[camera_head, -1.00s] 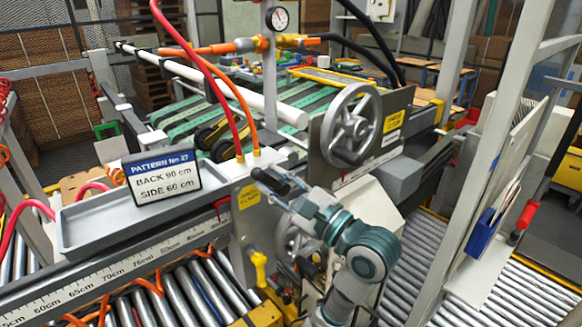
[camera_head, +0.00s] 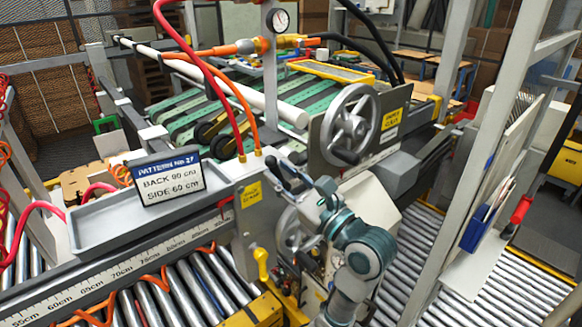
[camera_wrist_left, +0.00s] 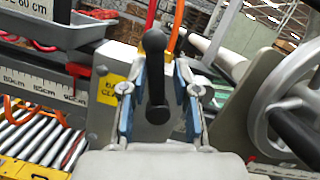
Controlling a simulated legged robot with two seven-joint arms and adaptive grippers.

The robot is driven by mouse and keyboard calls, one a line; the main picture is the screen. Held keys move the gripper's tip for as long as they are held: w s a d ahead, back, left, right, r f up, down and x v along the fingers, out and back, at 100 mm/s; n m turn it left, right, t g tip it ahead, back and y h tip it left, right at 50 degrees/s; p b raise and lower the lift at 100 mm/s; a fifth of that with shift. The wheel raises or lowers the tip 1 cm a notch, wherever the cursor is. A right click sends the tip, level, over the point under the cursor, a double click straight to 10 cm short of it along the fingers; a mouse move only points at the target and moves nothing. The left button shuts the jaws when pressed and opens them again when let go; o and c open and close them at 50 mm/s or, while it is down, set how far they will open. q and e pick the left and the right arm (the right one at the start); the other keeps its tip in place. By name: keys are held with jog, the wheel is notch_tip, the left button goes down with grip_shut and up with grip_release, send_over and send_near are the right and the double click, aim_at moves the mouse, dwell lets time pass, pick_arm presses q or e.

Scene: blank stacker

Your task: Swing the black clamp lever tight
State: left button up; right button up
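The black clamp lever (camera_wrist_left: 155,72) stands near the middle of the left wrist view, with a rounded knob at its top. My left gripper (camera_wrist_left: 158,100) has one blue-grey finger on each side of it, with a visible gap to each, so the fingers are open around the lever. In the head view the black lever (camera_head: 274,164) is above the grey clamp plate with a yellow label (camera_head: 250,193). My left gripper (camera_head: 296,190) reaches it from the lower right and partly hides it. My right gripper is in neither view.
A large handwheel (camera_head: 350,124) stands just behind and right of the lever. A grey tray (camera_head: 88,236) with a pattern sign (camera_head: 165,177) lies left. Red and orange hoses (camera_head: 236,112) come down close behind the lever. A grey upright post (camera_head: 470,150) is at right.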

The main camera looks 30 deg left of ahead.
pick_arm(q)
jog(key=s+d+f+m+t+p, duration=0.1)
jog(key=d+m, duration=0.3)
jog(key=d, duration=0.4)
jog(key=shift+s+d+f+m+t+h+p, duration=0.3)
jog(key=shift+s+d+f+m+t+p, duration=0.1)
jog(key=shift+s+f, duration=0.15)
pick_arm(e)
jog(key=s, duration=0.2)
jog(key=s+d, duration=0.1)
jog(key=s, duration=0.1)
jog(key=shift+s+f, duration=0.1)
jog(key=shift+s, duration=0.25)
pick_arm(q)
jog(key=shift+a, duration=0.1)
